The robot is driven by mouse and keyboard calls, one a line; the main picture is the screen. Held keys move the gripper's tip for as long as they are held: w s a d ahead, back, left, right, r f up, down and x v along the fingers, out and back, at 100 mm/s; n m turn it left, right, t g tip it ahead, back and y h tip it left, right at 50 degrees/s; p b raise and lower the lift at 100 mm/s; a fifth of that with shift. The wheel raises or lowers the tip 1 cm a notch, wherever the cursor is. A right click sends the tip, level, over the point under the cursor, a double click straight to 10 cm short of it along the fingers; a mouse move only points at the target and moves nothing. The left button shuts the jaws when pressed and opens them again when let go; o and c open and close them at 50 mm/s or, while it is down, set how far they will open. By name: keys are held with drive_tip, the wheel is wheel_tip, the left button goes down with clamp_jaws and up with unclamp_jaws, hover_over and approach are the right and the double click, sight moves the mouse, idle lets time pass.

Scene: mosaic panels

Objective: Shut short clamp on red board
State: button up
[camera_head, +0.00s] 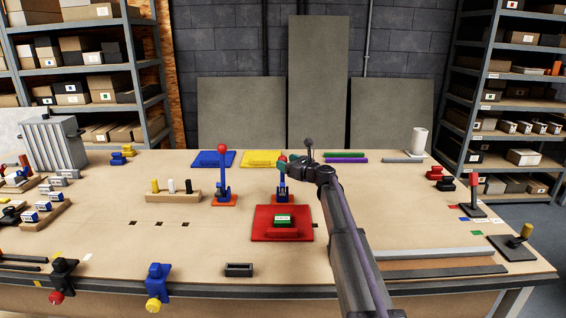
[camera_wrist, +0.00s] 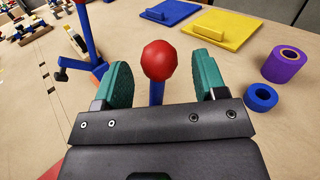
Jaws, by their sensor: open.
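The red board (camera_head: 260,236) lies on the table in the head view, with a small green and white block (camera_head: 284,219) on it. Just behind it stands a blue clamp (camera_head: 283,188) on an orange-red base, its lever upright. Its red ball knob (camera_wrist: 162,58) shows in the wrist view on top of the blue lever (camera_wrist: 157,92). My gripper (camera_head: 284,163) is open at the top of this lever. Its two teal fingers (camera_wrist: 162,74) stand either side of the knob, with gaps visible. The gripper partly hides the clamp's upper part in the head view.
A taller blue clamp (camera_head: 222,178) with a red knob stands upright to the left. Blue (camera_head: 214,158) and yellow (camera_head: 262,158) boards lie behind. A wooden block with pegs (camera_head: 173,197) is farther left. Table right of the red board is partly covered by my arm.

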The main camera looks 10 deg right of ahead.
drive_tip(key=x, duration=0.2)
drive_tip(key=shift+w+a, duration=0.2)
clamp_jaws()
idle(0.4)
